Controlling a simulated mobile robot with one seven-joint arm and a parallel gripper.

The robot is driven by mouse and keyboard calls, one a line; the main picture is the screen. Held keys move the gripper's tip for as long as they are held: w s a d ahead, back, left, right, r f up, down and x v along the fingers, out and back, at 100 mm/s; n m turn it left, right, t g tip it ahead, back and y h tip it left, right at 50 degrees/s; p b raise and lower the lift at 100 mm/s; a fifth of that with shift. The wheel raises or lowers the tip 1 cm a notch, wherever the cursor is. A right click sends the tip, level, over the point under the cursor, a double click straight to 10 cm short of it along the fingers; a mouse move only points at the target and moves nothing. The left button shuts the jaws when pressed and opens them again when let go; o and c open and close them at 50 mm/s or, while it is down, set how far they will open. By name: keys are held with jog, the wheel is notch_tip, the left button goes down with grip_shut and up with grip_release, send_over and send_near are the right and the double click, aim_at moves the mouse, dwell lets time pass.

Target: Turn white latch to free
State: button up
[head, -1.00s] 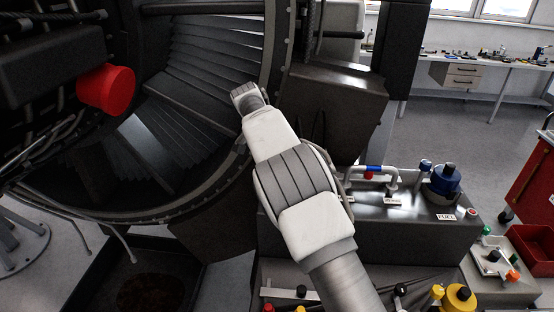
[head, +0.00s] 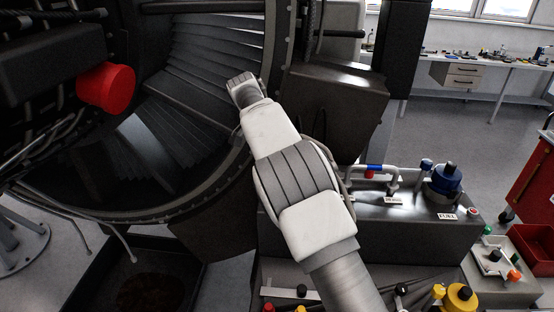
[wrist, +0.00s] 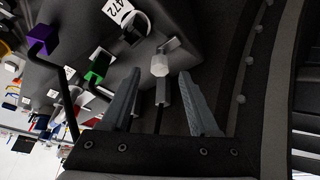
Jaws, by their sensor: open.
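A small white latch (wrist: 160,65) with a faceted head shows in the wrist view, on a dark box near a tag ending in "AT2" (wrist: 118,10). My gripper (wrist: 161,73) is open, with its two grey fingers apart. The latch lies between the fingertips in the picture, and I see no contact; the depth gap is hard to judge. In the head view my arm reaches up to the engine rim. The fingers and the latch cannot be made out there.
Green (wrist: 97,67) and purple (wrist: 42,40) handles stand left of my fingers. The curved, bolted engine rim (wrist: 262,75) runs close on the right. In the head view, a red cylinder (head: 106,89) is at the left and a fuel unit (head: 420,228) at the lower right.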

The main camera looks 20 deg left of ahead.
jog(key=v, duration=0.9)
jog(key=shift+r, duration=0.35)
jog(key=shift+s+a, duration=0.1)
jog(key=shift+s, duration=0.05)
jog(key=d+r+y+b, duration=0.1)
jog(key=d+r, duration=0.2)
jog(key=d, duration=0.4)
jog(key=d+r, duration=0.3)
jog(key=d, duration=0.4)
jog(key=s+d+r+n+y+b, duration=0.1)
jog(key=s+d, duration=0.2)
jog(key=d, duration=0.4)
jog(key=s+d+r+n+b, duration=0.1)
jog(key=s+d, duration=0.2)
jog(key=d, duration=0.3)
jog(key=s+d+f+n+y+b, duration=0.1)
jog(key=s+d+f+n+b, duration=0.15)
jog(key=s+d, duration=0.85)
jog(key=s+d+f+n+t, duration=0.1)
jog(key=s+f, duration=0.4)
jog(key=s, duration=0.2)
jog(key=s+d+f+n+b, duration=0.1)
jog(key=s+f, duration=0.4)
jog(key=s, duration=0.3)
jog(key=shift+f+t+h, duration=0.2)
jog(key=shift+t+h, duration=0.1)
jog(key=shift+t, duration=0.1)
